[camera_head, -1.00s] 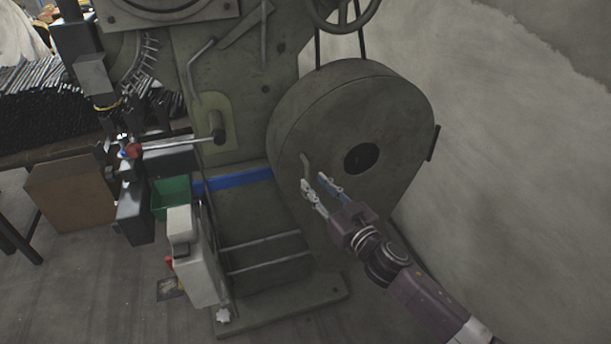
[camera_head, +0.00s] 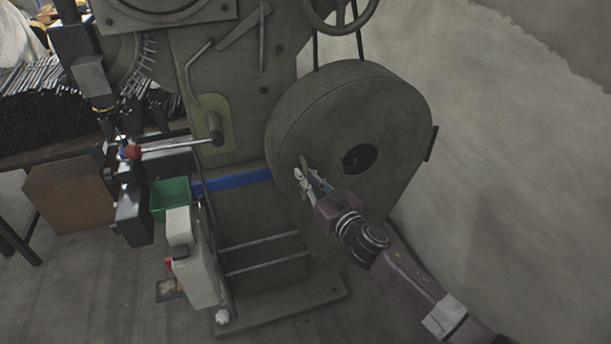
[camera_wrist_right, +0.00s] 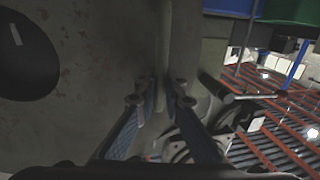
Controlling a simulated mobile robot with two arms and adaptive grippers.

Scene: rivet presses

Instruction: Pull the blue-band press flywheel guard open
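The flywheel guard (camera_head: 345,110) is a large round grey-green cover with a dark centre hole, on the right side of the press with the blue band (camera_head: 235,180). It looks closed against the press. My right gripper (camera_head: 308,170) is at the guard's left front, over the place of its small handle, which it mostly hides in the head view. In the right wrist view, the fingers (camera_wrist_right: 160,101) stand apart, with a narrow upright strip (camera_wrist_right: 161,70), apparently the handle, between them. Gaps seem to show beside it; contact is unclear. My left gripper is not in view.
A green bin (camera_head: 171,199) and a pale control box (camera_head: 193,262) stand left of the press base. A lever with a red knob (camera_head: 131,152) sticks out to the left. A bare wall (camera_head: 500,180) stands right of the guard. Open floor lies in front.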

